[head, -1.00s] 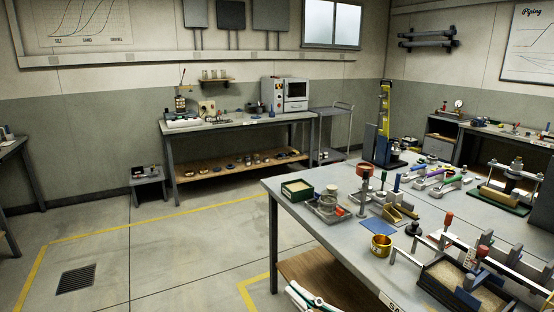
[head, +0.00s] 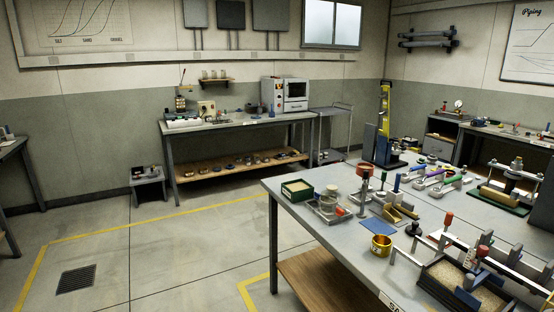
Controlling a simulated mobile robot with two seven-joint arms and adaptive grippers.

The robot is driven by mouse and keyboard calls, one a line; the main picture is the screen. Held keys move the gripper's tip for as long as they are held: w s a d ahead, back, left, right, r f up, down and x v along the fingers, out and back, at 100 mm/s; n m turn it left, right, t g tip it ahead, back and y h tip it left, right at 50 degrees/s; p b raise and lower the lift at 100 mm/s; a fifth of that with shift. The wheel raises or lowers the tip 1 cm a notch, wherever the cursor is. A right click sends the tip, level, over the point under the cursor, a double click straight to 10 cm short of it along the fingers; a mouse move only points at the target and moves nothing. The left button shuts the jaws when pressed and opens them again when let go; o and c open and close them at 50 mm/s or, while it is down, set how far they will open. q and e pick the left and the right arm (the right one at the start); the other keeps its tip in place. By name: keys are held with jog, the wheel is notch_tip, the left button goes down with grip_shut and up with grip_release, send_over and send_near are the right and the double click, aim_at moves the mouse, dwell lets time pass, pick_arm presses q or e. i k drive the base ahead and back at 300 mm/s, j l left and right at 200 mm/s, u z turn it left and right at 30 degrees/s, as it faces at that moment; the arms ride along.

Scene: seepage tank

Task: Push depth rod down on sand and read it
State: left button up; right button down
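The seepage tank is a dark, open box of pale sand (head: 452,272) at the lower right of the head view, cut off by the frame edge. A dark blue plate (head: 467,301) stands in it, and light metal bars cross above it. Two upright pieces with red tops stand by the tank, one at its back (head: 447,219) and one over the sand (head: 482,252). I cannot tell which is the depth rod, or whether its tip touches the sand. No scale marks are readable. Neither of my grippers is in view.
The grey table (head: 330,227) also holds a yellow cup (head: 381,246), a blue mat (head: 378,227), a green box (head: 297,190) and several coloured-handled tools. A tall stand with a yellow strip (head: 384,120) rises at its back. The floor to the left is mostly clear.

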aim_at(482, 250)
jog(key=z, duration=1.35)
